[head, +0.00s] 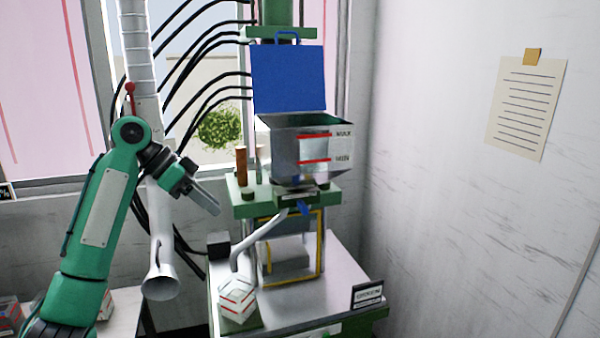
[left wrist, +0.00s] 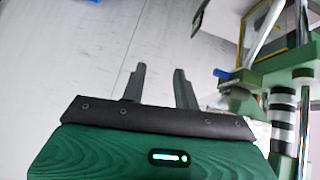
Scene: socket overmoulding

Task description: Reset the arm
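My left arm is raised at the left of the head view, and its left gripper (head: 208,200) is left of the green moulding machine (head: 240,208). In the left wrist view the two dark fingers of the left gripper (left wrist: 160,71) stand apart with nothing between them. Part of the machine, with its green plate (left wrist: 270,74), shows at the right of that view, apart from the fingers. My right gripper is in neither view.
A metal hopper (head: 285,153) with its blue lid (head: 290,80) raised tops the machine. A white pipe with a flared end (head: 160,280) hangs behind my arm. A small box (head: 237,298) sits at the table's front left. A sheet of paper (head: 525,105) hangs on the right wall.

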